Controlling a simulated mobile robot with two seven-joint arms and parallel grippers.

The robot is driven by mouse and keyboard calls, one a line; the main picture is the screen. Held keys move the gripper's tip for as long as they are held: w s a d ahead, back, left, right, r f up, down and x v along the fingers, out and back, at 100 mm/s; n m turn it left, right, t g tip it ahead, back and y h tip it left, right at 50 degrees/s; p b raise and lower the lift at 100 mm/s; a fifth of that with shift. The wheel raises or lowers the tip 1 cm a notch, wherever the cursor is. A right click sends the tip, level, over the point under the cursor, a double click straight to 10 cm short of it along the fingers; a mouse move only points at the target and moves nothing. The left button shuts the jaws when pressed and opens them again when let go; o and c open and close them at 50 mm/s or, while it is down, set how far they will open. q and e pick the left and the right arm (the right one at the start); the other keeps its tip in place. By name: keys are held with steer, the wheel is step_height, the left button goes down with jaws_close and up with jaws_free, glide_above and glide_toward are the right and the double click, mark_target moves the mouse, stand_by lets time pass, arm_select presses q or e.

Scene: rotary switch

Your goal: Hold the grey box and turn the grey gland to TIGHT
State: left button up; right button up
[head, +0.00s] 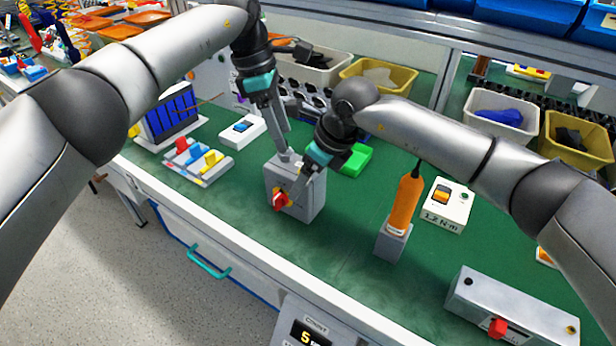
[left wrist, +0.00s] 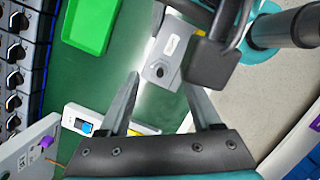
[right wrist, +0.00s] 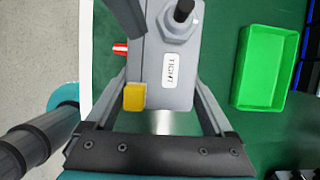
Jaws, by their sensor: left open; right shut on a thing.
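The grey box (head: 311,206) stands upright on the green bench, with a red and yellow rotary switch (head: 281,200) on its front. The grey gland (right wrist: 181,22) is on its top face beside a small label that appears to read TIGHT, upside down in the right wrist view. My right gripper (head: 303,186) is shut on the box; its fingers straddle the box in the right wrist view. My left gripper (head: 284,150) is open and points down over the box top. In the left wrist view the gland (left wrist: 160,70) shows between its fingertips, with no clear contact.
A green tray (head: 355,160) lies just behind the box. An orange screwdriver (head: 404,200) stands in a holder to the right, near a white unit (head: 447,207). A coloured switch panel (head: 198,162) is at left. The bench in front of the box is clear.

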arm_select(q)
steer(key=shift+a+x, duration=0.2)
steer(key=shift+x, duration=0.65)
steer(key=shift+a+x, duration=0.2)
steer(key=shift+x, duration=0.7)
steer(key=shift+f, duration=0.1)
jaws_close()
steer(key=shift+o, duration=0.2)
jaws_free()
